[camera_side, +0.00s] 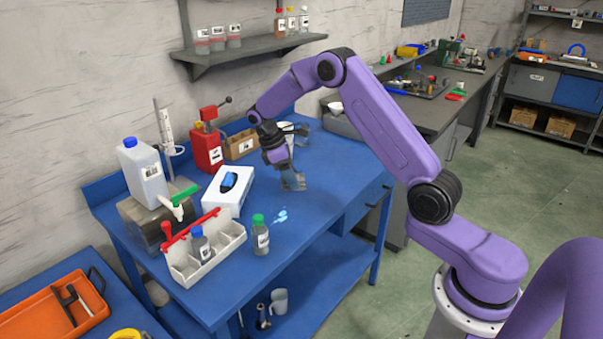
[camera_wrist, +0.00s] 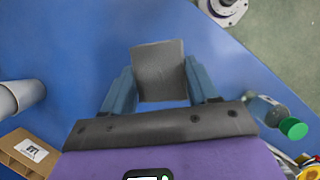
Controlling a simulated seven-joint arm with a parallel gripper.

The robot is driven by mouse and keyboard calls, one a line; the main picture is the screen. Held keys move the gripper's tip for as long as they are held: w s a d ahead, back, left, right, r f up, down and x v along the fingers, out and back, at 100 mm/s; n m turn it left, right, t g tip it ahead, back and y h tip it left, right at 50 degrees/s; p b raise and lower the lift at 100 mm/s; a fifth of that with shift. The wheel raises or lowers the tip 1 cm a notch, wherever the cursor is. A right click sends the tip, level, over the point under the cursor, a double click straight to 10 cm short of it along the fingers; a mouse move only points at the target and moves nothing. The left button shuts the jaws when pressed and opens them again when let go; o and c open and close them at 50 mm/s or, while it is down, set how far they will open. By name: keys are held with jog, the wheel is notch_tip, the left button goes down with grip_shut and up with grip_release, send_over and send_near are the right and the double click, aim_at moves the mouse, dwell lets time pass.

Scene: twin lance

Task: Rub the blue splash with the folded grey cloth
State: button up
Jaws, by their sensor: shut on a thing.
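The folded grey cloth (camera_wrist: 158,68) is between the two blue-grey fingers of my gripper (camera_wrist: 160,88) in the wrist view. My gripper is shut on it, and the cloth sticks out past the fingertips. In the side view my gripper (camera_side: 291,176) points down over the blue bench, with the cloth low at its tips. I cannot tell whether the cloth touches the bench top. The blue splash (camera_side: 280,216) is a small light-blue patch on the bench, nearer the camera than my gripper and apart from it. I cannot make out the splash in the wrist view.
A green-capped bottle (camera_side: 261,238) stands close to the splash, left of it; it also shows in the wrist view (camera_wrist: 275,114). The bench (camera_side: 335,180) right of my gripper is clear.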

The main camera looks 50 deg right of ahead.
jog(key=shift+w+f, duration=0.2)
jog(key=shift+f, duration=3.05)
notch_tip(320, 180, down, 2)
jog(key=shift+a+f, duration=0.1)
jog(key=shift+a, duration=0.9)
jog(key=shift+c, duration=0.5)
jog(key=shift+a, duration=4.05)
jog(key=shift+d, duration=5.05)
jog(key=shift+r, duration=4.25)
